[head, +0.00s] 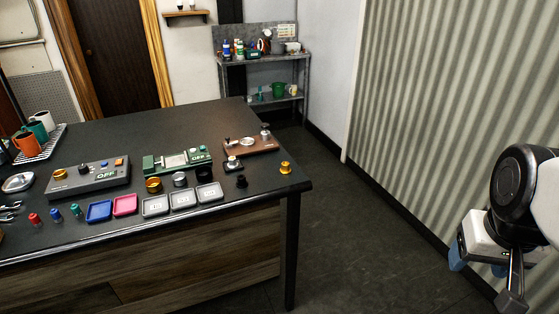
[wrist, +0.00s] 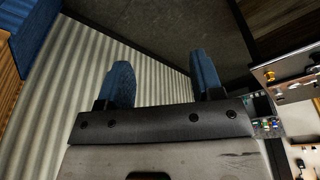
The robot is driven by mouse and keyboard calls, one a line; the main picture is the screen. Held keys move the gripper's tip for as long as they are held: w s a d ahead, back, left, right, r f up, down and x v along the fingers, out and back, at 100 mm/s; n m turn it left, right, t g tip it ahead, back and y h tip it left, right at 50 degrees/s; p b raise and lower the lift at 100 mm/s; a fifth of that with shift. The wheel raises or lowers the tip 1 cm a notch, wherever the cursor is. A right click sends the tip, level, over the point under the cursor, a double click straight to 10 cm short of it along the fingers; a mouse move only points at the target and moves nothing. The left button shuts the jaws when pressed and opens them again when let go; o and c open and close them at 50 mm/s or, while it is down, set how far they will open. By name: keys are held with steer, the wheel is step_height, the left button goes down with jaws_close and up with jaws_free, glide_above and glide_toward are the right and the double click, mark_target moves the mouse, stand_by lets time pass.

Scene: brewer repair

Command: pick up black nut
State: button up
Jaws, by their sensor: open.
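Two small black pieces in the head view could be the black nut. One is a dark, round piece (head: 204,172) behind the right grey tray. The other is a small black knob-like piece (head: 241,181) right of that tray, near the table's front edge. I cannot tell which is the nut. My gripper (head: 478,264) is at the far right of the head view, well away from the table. In the wrist view my gripper (wrist: 163,80) has its blue fingers spread with nothing between them. The nut cannot be made out in the wrist view.
The dark table (head: 130,135) holds a gold ring (head: 153,185), a silver ring (head: 179,179), a gold knob (head: 285,168), a green device (head: 178,160), a grey control box (head: 92,181) and several small trays. Open floor (head: 370,240) lies between table and corrugated wall (head: 450,90).

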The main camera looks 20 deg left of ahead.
steer(key=w+a+r+n, duration=0.2)
steer(key=w+a+n, duration=0.3)
steer(key=w+a, duration=0.75)
steer(key=n+g, duration=0.2)
steer(key=n, duration=0.9)
glide_above(241, 177)
steer(key=f, duration=0.9)
steer(key=d+f, duration=0.1)
steer(key=f, duration=0.4)
steer(key=shift+w+f, duration=0.1)
steer(key=shift+f, duration=0.1)
steer(key=shift+a+f, duration=0.2)
steer(key=shift+a, duration=0.35)
steer(key=shift+f, duration=1.3)
steer(key=shift+f, duration=0.1)
